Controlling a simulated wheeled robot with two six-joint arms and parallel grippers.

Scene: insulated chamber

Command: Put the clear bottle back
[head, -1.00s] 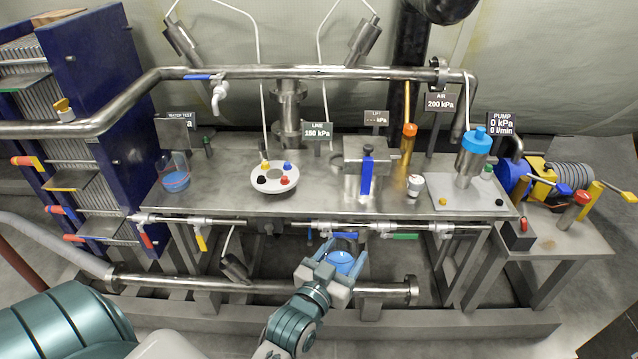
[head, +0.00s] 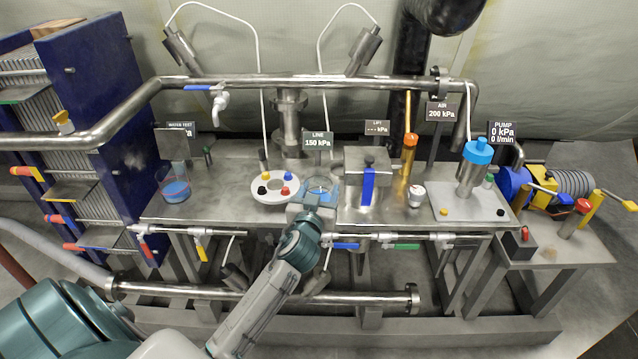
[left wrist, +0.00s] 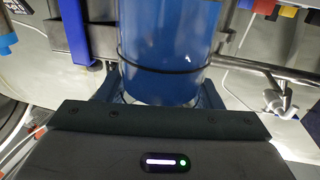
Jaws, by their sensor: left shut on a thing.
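My left gripper (head: 317,196) is shut on the clear bottle (head: 321,186), which looks blue inside. The gripper is at the front edge of the steel bench, between the round white disc and the lift block. In the left wrist view the bottle (left wrist: 170,45) is a blue see-through cylinder with a thin dark band, standing between the two fingers. The gripper hides the bottle's lower part in the head view, so I cannot tell whether it touches the bench. My right gripper is not in view.
The white disc (head: 275,174) with coloured knobs is close on the left. The lift block (head: 352,192) with its blue handle is close on the right. A clear beaker (head: 163,172) with blue liquid stands at the left. A valve pipe (head: 275,237) runs along the bench front.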

